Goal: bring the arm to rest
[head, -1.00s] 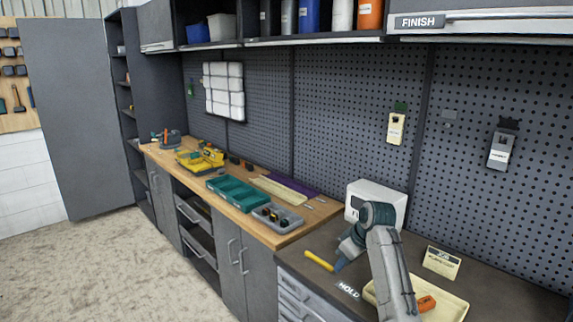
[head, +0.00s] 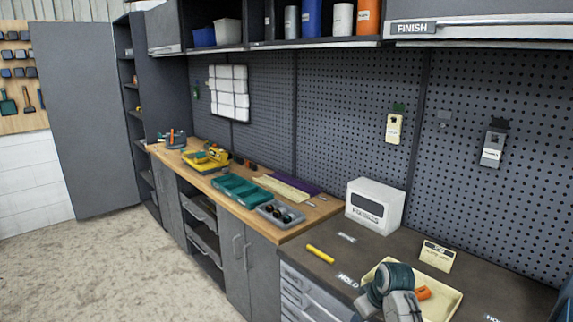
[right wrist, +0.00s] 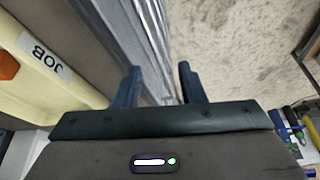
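My right gripper (right wrist: 160,68) shows in the right wrist view with its two dark fingers apart and nothing between them. Beyond the fingers are a grey drawer front and the pale floor. In the head view, my right arm is folded low at the bottom edge, in front of the cream tray (head: 448,301); its fingers cannot be made out there. My left arm and gripper are in no view.
An orange piece (head: 423,292) lies in the tray. A yellow stick (head: 320,253) lies on the dark worktop (head: 390,245), near a white box (head: 374,206) and a small card (head: 437,255). The wooden bench (head: 290,232) holds bins and tools.

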